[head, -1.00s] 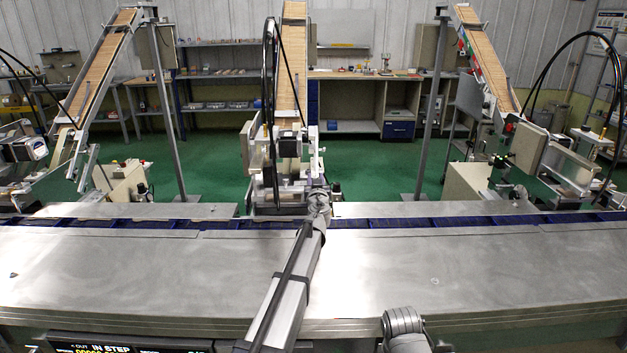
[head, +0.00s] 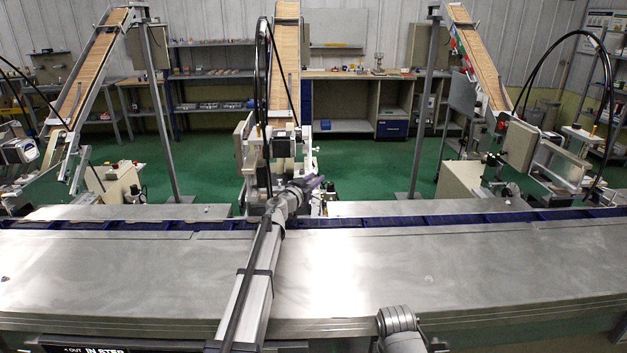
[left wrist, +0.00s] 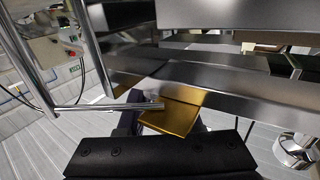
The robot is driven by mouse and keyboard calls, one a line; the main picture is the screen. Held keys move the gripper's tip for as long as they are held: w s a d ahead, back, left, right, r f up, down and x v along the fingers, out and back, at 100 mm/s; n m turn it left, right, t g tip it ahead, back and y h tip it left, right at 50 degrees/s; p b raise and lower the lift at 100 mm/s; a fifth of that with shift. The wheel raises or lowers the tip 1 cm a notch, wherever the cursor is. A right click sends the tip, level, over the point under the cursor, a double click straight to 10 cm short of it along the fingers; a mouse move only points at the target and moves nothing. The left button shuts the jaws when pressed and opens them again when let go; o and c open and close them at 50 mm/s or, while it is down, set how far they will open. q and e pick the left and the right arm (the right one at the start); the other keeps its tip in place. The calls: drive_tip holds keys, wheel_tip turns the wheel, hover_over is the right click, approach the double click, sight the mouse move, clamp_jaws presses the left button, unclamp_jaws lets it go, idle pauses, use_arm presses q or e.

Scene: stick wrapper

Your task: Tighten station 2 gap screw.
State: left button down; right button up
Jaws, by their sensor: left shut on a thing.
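The station 2 machine (head: 262,160) stands behind the conveyor, at the foot of the middle sloping chute. My left gripper (head: 312,184) is at the lower right front of this machine, its dark tips pointing right. In the left wrist view the gripper body fills the bottom, and a flat brass-coloured piece (left wrist: 172,116) shows between the dark fingers, beside the end of a thin metal rod (left wrist: 105,107). The gripper is shut on a small part, apparently the gap screw, mostly hidden by the fingers. My right gripper is not in view.
A long steel deck (head: 430,265) lies in front, with a blue conveyor channel (head: 420,220) along its back. Other stations stand at left and right (head: 515,150). Black hoses (head: 268,90) arch over station 2. Steel plates (left wrist: 235,90) lie close above the gripper.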

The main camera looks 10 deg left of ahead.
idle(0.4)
use_arm(q)
drive_tip(key=c, duration=0.6)
unclamp_jaws()
drive_tip(key=shift+s, duration=0.1)
drive_tip(key=shift+v, duration=3.8)
drive_tip(key=shift+a, duration=0.1)
